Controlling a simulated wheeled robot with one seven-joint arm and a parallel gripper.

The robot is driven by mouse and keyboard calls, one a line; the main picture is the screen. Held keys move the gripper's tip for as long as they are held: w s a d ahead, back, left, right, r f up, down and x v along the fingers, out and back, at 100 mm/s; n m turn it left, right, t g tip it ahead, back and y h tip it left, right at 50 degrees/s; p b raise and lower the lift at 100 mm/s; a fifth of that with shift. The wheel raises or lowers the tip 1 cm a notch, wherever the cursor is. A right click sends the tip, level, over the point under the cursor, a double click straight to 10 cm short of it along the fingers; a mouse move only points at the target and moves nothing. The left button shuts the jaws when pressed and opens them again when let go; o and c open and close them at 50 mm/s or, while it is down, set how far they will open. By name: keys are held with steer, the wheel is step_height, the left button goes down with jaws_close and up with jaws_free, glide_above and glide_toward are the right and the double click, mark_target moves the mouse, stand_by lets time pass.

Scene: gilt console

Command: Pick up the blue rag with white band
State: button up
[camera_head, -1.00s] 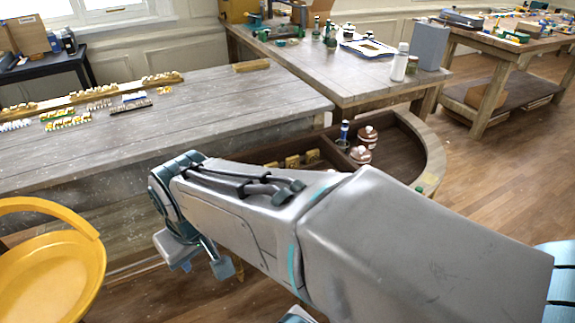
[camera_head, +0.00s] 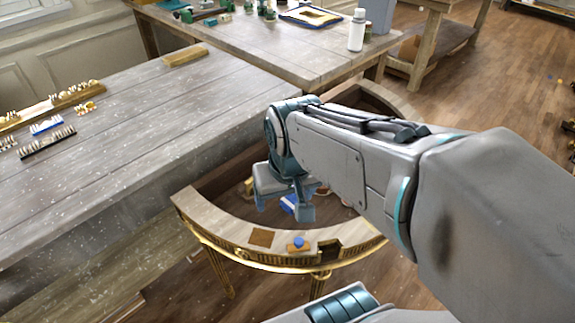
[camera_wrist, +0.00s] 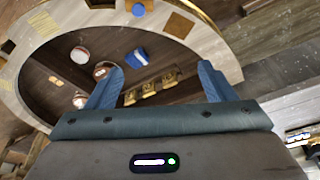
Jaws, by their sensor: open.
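The blue rag with a white band (camera_wrist: 138,57) lies inside the dark recess of the curved gilt console (camera_wrist: 215,47). In the head view the rag (camera_head: 289,204) shows only in part, behind and between my gripper's fingers. My gripper (camera_wrist: 160,82) is open and empty, with its two blue fingers spread wide. In the head view my gripper (camera_head: 283,200) hangs over the console's near part. In the wrist view the rag lies beyond the fingertips, between them and left of centre, apart from both.
Gold ornament pieces (camera_wrist: 150,90) and round jars (camera_wrist: 80,55) stand in the recess near the rag. A small blue item (camera_head: 298,242) sits on the console's front rim. A long wooden bench (camera_head: 130,130) borders the console at left, a table (camera_head: 300,60) behind.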

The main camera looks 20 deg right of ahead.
steer(key=w+d+f+m+g, duration=0.1)
steer(key=w+d+f+m, duration=0.15)
steer(key=w, duration=0.25)
steer(key=w+d+f+m, duration=0.1)
steer(key=w+m, duration=0.2)
steer(key=w, duration=0.1)
steer(key=m+g+p, duration=0.1)
steer(key=m+g, duration=0.1)
steer(key=m, duration=0.5)
glide_above(293, 200)
steer(key=f, duration=1.8)
steer(key=shift+w+a, duration=0.15)
steer(key=shift+a, duration=0.05)
steer(key=shift+d+f+p, duration=0.15)
steer(key=shift+f+p, duration=0.4)
steer(key=shift+f, duration=2.15)
steer(key=shift+c, duration=0.3)
steer(key=c, duration=1)
